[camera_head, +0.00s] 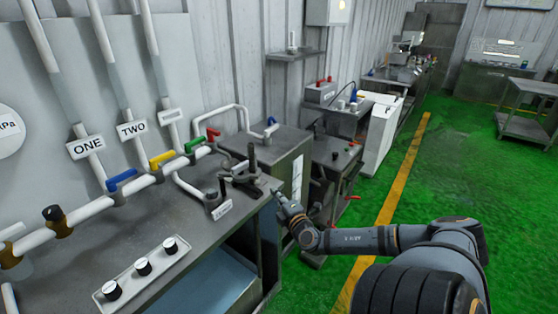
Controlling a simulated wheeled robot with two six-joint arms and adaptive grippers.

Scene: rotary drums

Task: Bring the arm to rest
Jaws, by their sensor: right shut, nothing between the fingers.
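My right arm comes in from the lower right and reaches left across the green floor. I cannot tell whether the gripper touches the bench edge. My left gripper is not in view.
White pipes with blue (121,180), yellow (162,160), green (195,144) and red (213,134) valve handles run along the bench's back. A panel with three knobs (142,267) lies in front. Cabinets with red handles (350,197) stand beyond the gripper. Green floor (450,160) is free at the right.

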